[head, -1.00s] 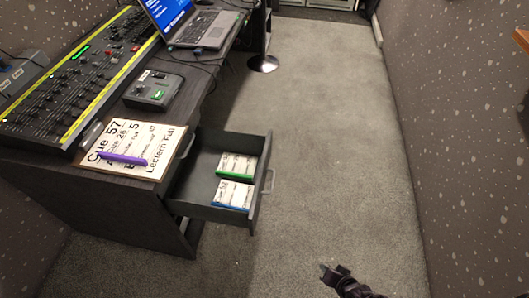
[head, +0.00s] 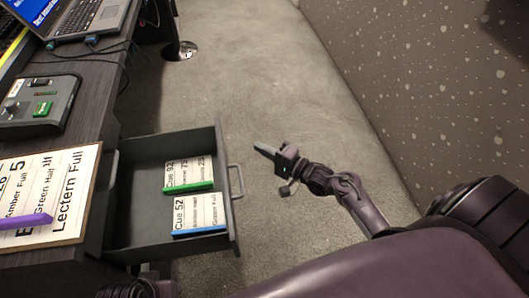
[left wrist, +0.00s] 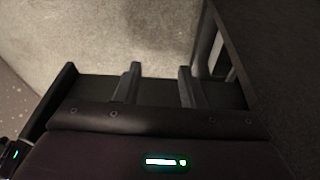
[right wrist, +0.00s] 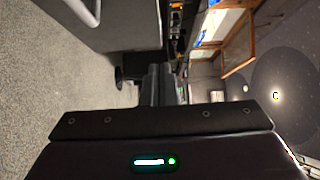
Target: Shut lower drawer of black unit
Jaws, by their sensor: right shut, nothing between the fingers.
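The open drawer (head: 125,200) sticks out to the right from the black unit (head: 100,115) in the head view. Its front panel (head: 222,165) carries a metal handle (head: 236,182), and labelled cue cards lie inside. My right gripper (head: 264,152) is shut and empty, a little to the right of the drawer front and apart from it. In the right wrist view the shut fingers (right wrist: 158,85) show below a grey panel with a handle (right wrist: 85,10). My left gripper's fingers (left wrist: 157,85) are apart in the left wrist view, with a dark surface behind them; contact cannot be told.
Carpet (head: 230,70) is clear beyond the drawer. A speckled wall (head: 390,90) stands at the right.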

